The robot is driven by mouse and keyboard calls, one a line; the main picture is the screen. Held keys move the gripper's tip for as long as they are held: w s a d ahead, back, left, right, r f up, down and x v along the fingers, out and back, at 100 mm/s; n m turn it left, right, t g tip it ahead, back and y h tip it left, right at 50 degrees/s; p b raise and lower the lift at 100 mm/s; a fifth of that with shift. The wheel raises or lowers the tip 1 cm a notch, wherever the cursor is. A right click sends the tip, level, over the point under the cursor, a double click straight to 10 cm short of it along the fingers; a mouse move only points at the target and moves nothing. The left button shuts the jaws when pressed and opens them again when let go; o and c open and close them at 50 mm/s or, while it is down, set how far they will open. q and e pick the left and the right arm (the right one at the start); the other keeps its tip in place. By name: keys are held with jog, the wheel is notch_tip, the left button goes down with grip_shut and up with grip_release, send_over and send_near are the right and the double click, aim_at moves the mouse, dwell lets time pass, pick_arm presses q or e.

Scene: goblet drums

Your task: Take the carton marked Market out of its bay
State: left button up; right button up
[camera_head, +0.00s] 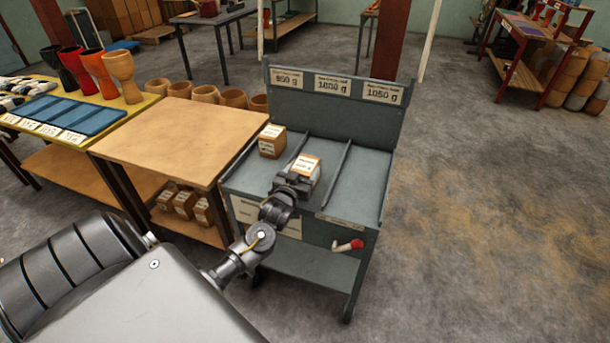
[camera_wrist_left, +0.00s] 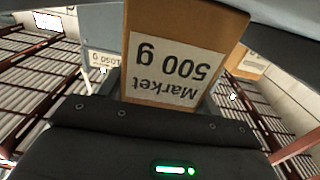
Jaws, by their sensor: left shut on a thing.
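The carton marked Market (camera_head: 307,166) is a small brown box with white labels, at the middle bay of the grey bay cart (camera_head: 362,180). In the left wrist view the carton (camera_wrist_left: 185,22) fills the upper middle, its label reading Market 500 g upside down. My left gripper (camera_head: 297,181) is shut on this carton from the near side. Whether the carton's underside touches the bay floor cannot be told. My right gripper is not in view.
Another carton (camera_head: 271,141) stands in the left bay; the right bay is empty. Thin dividers (camera_head: 333,170) separate the bays. A signed back panel (camera_head: 335,100) rises behind. The wooden table (camera_head: 180,135) at left has a clear top, with several cartons (camera_head: 183,203) on its lower shelf.

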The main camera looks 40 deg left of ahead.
pick_arm(q)
jog(key=shift+r, duration=0.15)
jog(key=shift+r, duration=0.25)
notch_tip(320, 180, up, 2)
jog(key=shift+r, duration=0.2)
jog(key=s+a+r, duration=0.1)
jog(key=s+r, duration=0.9)
jog(key=s, duration=0.4)
jog(key=shift+a, duration=0.35)
